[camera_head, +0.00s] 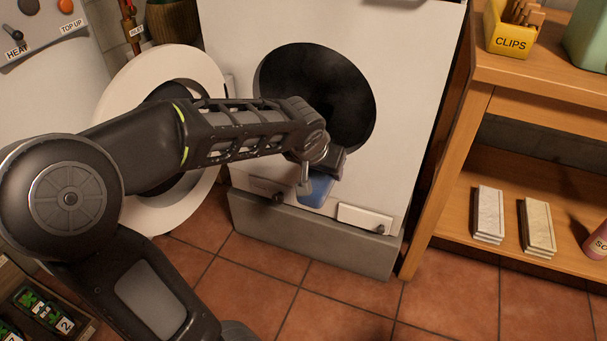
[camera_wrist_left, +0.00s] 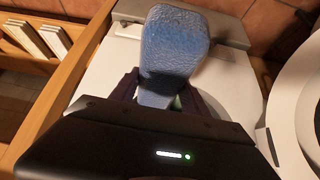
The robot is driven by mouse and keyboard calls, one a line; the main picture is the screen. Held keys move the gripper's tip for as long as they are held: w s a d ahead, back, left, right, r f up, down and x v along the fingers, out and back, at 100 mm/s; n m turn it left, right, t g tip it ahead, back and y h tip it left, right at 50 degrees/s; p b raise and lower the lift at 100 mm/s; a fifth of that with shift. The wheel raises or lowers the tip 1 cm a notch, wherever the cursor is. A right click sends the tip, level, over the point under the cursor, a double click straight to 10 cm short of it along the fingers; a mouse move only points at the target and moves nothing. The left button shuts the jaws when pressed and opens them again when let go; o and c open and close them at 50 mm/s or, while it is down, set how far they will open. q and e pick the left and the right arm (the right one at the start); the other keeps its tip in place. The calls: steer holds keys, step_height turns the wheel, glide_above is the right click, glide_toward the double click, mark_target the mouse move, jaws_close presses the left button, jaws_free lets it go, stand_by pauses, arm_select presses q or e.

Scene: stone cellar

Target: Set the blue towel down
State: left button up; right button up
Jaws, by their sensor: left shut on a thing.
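The blue towel (camera_head: 316,190) is gripped by my left gripper (camera_head: 322,163) in front of the white machine (camera_head: 415,75), below its round dark opening (camera_head: 340,95). In the left wrist view the towel (camera_wrist_left: 174,45) is a textured blue bundle sticking out from between the fingers of my left gripper (camera_wrist_left: 165,98). The gripper is shut on it. The head view shows only the towel's lower part, and the gripper hides the rest. I cannot tell whether the towel touches the machine's front. My right gripper is not in view.
The machine's round door (camera_head: 123,88) stands open at the left, behind my left arm. A wooden shelf (camera_head: 465,135) at the right holds a yellow clips box (camera_head: 511,42) on top and pale stacks (camera_head: 488,214) below. The tiled floor (camera_head: 345,325) in front is clear.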

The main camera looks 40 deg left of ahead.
arm_select(q)
steer(key=w+d+m+h, duration=0.1)
steer(key=w+d, duration=0.3)
steer(key=d, duration=0.5)
steer(key=w+d+m+h, duration=0.1)
steer(key=w+d, duration=0.3)
steer(key=d, duration=0.5)
steer(key=shift+m, duration=0.7)
steer(key=shift+r, duration=0.1)
